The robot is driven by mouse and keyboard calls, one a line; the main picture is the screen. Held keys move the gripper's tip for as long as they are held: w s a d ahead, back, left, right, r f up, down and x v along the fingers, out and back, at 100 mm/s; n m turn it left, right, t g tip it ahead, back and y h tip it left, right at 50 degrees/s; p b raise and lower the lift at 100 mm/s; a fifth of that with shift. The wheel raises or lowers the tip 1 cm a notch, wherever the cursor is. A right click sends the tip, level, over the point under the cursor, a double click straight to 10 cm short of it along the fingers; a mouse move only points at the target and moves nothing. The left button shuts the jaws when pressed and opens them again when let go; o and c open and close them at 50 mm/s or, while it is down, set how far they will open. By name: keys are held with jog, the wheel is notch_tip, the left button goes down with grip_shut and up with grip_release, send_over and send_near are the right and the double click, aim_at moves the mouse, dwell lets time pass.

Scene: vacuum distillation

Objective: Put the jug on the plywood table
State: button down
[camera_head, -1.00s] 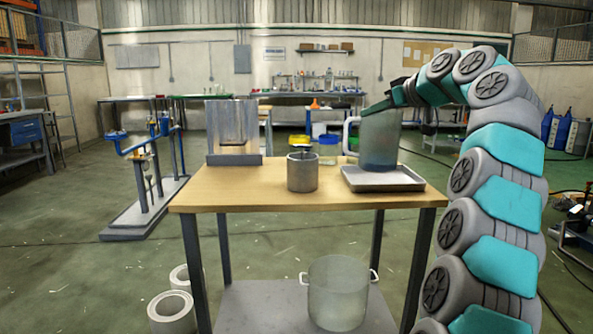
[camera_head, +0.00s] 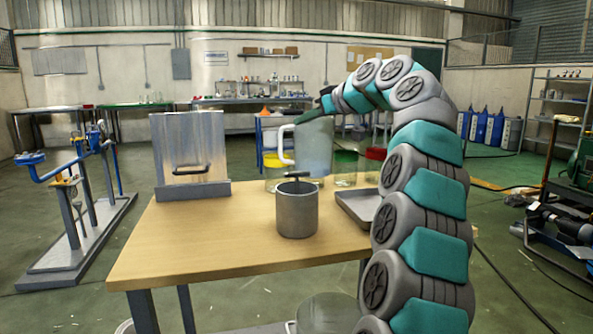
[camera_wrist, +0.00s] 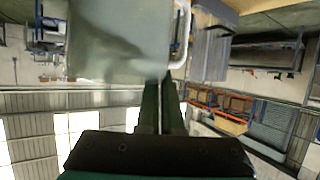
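The jug (camera_head: 313,150) is grey, translucent and upright, with a white handle on its left. It appears raised above the back of the table, in front of the jars. My gripper (camera_head: 316,112) is at the jug's top rim and is shut on it. In the wrist view the jug (camera_wrist: 115,40) fills the upper middle, with the close-set dark green fingers (camera_wrist: 161,105) against it; the exact contact is hidden. The plywood table (camera_head: 210,235) has a light wood top, clear at its front left. The shallow grey tray (camera_head: 355,207) is partly hidden by my arm.
A grey metal pot (camera_head: 297,212) stands mid-table, in front of the jug. A metal panel with a dark handle (camera_head: 190,155) stands at the back left. Yellow-lidded (camera_head: 274,165), green-lidded (camera_head: 345,165) and red-lidded (camera_head: 375,160) jars are behind. A translucent pot (camera_head: 325,312) is below.

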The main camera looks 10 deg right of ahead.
aim_at(303, 153)
jog(key=shift+f+b, duration=0.3)
jog(key=shift+f, duration=4.15)
jog(key=c, duration=1.1)
grip_release()
jog(key=b+v, duration=0.1)
jog(key=v, duration=1.1)
jog(key=shift+s+a, duration=0.1)
